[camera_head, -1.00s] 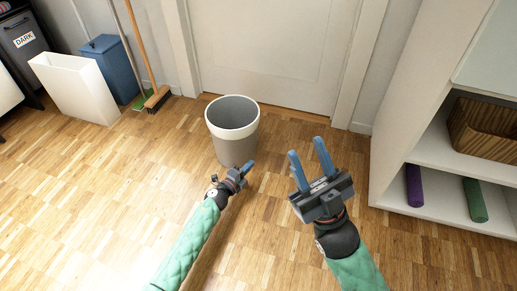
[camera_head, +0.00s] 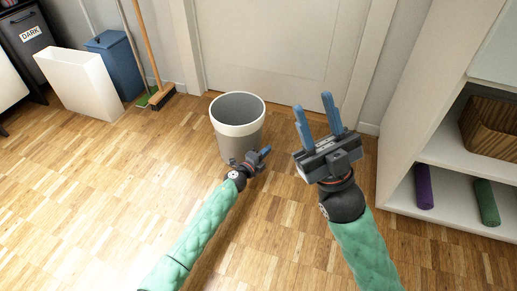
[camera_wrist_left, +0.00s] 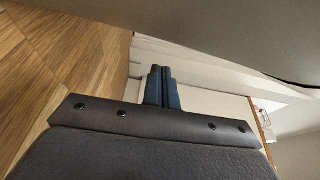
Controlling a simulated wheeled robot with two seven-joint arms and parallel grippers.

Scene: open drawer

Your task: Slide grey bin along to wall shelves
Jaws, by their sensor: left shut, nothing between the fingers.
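The grey bin (camera_head: 236,142), with a pale rim band, stands upright on the floor before the door. My left gripper (camera_head: 265,151) is shut and empty at the bin's near lower right side; whether it touches the bin is unclear. In the left wrist view its closed blue fingers (camera_wrist_left: 163,88) show below a large grey surface, probably the bin's side (camera_wrist_left: 230,35). My right gripper (camera_head: 317,118) is open and empty, held up to the right of the bin. The wall shelves (camera_head: 432,140) stand at the right.
The shelves hold a brown basket (camera_head: 490,126), a purple roll (camera_head: 424,187) and a green roll (camera_head: 487,203). A broom (camera_head: 163,97), a blue bin (camera_head: 116,66) and a white container (camera_head: 80,83) stand at the left. The wooden floor (camera_head: 70,200) in front is clear.

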